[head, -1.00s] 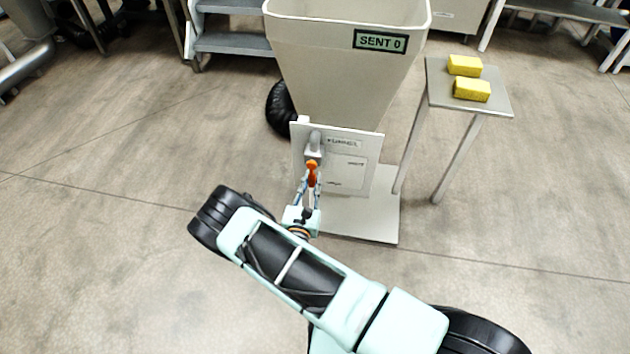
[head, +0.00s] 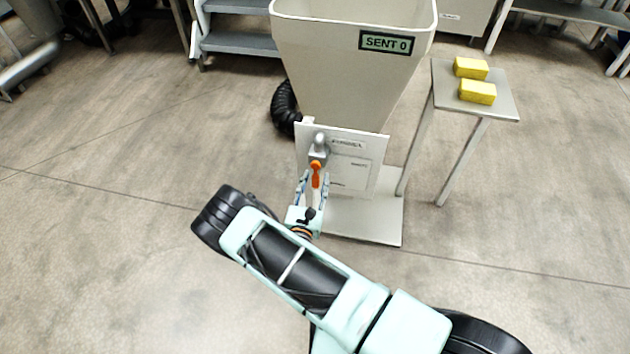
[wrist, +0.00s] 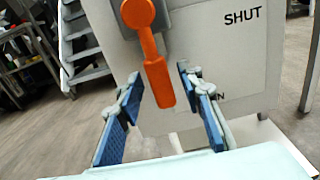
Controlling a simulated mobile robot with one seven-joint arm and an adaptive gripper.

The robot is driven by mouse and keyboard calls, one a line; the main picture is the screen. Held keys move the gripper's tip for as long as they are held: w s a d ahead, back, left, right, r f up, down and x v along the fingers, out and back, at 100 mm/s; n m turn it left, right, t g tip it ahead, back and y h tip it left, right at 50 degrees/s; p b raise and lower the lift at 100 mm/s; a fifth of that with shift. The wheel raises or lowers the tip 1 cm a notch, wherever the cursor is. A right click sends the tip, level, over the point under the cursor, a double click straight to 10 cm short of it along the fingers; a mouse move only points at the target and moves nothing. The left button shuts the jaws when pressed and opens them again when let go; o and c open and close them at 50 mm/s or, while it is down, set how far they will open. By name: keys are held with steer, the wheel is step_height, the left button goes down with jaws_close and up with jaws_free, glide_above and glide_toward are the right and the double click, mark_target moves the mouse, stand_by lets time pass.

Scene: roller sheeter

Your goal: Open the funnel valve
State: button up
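The funnel (head: 345,75) is a tall cream hopper with a "SENT 0" display. Its white front panel (head: 362,172) carries an orange valve handle (head: 316,172) on a grey pipe fitting (head: 319,145). In the wrist view the orange handle (wrist: 160,80) hangs down, tilted slightly, with "SHUT" printed to its right and a partly hidden word ending in "N" lower down. My gripper (wrist: 163,115) is open, its blue-padded fingers on either side of the handle's lower end. Neither finger appears to touch it.
A small side table (head: 503,102) at the right holds two yellow blocks (head: 474,80). A black ribbed hose (head: 284,106) is behind the funnel at left. Grey steps (head: 235,42) stand further back. The floor at the left is clear.

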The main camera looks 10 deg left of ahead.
steer(key=s, duration=0.7)
steer(key=shift+s+a, duration=0.15)
steer(key=shift+s, duration=0.1)
